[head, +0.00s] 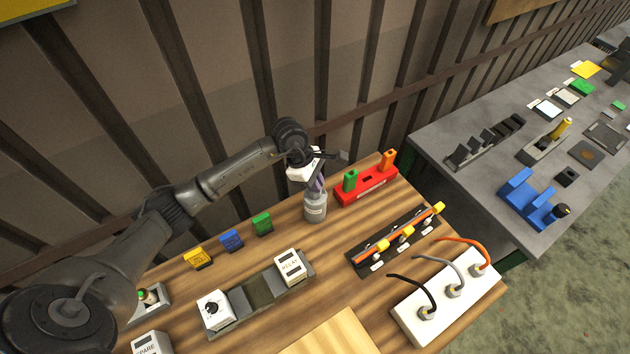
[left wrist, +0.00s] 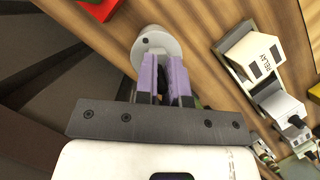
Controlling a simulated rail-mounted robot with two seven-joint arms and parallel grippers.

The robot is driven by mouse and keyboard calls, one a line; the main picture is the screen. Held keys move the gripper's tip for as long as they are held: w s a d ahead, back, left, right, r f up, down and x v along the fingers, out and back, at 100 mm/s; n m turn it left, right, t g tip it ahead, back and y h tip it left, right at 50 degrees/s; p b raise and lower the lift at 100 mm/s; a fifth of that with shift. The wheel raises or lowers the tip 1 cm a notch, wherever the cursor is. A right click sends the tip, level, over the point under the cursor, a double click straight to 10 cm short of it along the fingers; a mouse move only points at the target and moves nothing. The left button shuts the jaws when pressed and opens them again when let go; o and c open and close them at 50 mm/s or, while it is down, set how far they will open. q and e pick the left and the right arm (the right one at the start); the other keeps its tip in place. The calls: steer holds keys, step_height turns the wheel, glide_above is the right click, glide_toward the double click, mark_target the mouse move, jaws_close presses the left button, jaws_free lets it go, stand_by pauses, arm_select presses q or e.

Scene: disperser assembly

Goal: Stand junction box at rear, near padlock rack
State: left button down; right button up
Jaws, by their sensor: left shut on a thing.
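My left gripper (head: 317,184) reaches in over the rear of the wooden table. Its purple fingers, also seen in the left wrist view (left wrist: 163,85), are shut on the junction box (head: 315,208), a grey round body with a pale label. It is upright at the rear edge; I cannot tell if its base touches the wood. Its pale round end shows between the fingers in the left wrist view (left wrist: 155,40). The padlock rack (head: 368,188), red with a green and an orange piece upright in it, is just to its right, apart from it. My right gripper is not in view.
Yellow, blue and green blocks (head: 231,241) stand left along the rear. A dark slatted wall (head: 230,90) rises behind.

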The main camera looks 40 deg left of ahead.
arm_select(q)
steer(key=shift+w, duration=0.1)
steer(key=shift+f, duration=0.1)
steer(key=c, duration=1.2)
jaws_free()
